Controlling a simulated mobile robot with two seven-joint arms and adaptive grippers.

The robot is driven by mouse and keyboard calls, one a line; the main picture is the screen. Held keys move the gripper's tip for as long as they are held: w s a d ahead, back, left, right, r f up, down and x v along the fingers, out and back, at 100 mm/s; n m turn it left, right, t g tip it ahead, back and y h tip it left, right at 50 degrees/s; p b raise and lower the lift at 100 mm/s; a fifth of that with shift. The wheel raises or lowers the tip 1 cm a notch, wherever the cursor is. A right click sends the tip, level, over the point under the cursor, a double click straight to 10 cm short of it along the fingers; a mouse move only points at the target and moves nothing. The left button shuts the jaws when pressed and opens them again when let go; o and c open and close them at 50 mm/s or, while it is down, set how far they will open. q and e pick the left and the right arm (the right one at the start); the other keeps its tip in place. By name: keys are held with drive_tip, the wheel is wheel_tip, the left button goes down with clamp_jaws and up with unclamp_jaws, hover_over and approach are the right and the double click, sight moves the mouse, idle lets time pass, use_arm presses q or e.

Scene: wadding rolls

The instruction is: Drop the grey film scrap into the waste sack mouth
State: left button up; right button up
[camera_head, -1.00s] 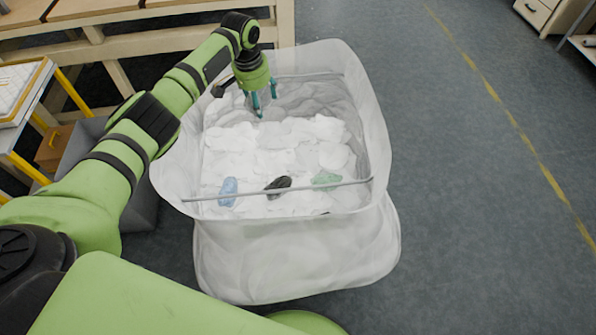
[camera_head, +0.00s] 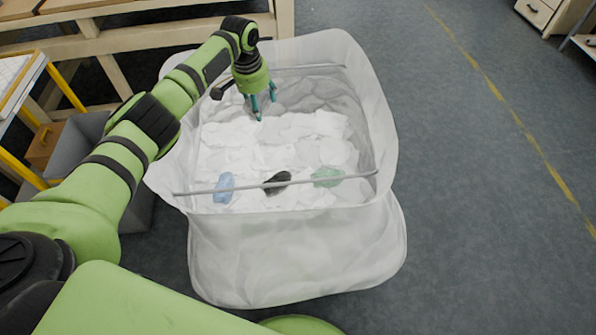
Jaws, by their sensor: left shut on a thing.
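My left gripper (camera_head: 264,107) points down over the far left part of the waste sack mouth (camera_head: 345,62). Its fingers are shut on what I take to be the grey film scrap, which is hard to make out against the pale sack. The sack is a large whitish, translucent bag with its top wide open. The fingertips show in front of its inner far side, above the white wadding; the exact height is unclear. My right gripper is not in view.
White wadding (camera_head: 270,150) fills the sack, with a blue piece (camera_head: 224,188), a black piece (camera_head: 277,183) and a green piece (camera_head: 327,177) near the front. A thin grey bar (camera_head: 245,189) crosses the front of the mouth. A wooden bench (camera_head: 150,45) stands behind; the floor to the right is clear.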

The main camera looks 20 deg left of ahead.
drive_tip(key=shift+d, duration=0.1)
use_arm(q)
drive_tip(key=o, duration=1.1)
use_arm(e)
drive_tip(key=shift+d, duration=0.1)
use_arm(q)
drive_tip(key=shift+r, duration=0.15)
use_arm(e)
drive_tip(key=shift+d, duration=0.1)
use_arm(q)
drive_tip(key=r, duration=0.4)
drive_tip(key=s+r, duration=0.1)
drive_tip(key=r, duration=0.6)
drive_tip(key=shift+s+a+r, duration=0.15)
drive_tip(key=shift+s+r, duration=0.2)
drive_tip(key=shift+s, duration=0.05)
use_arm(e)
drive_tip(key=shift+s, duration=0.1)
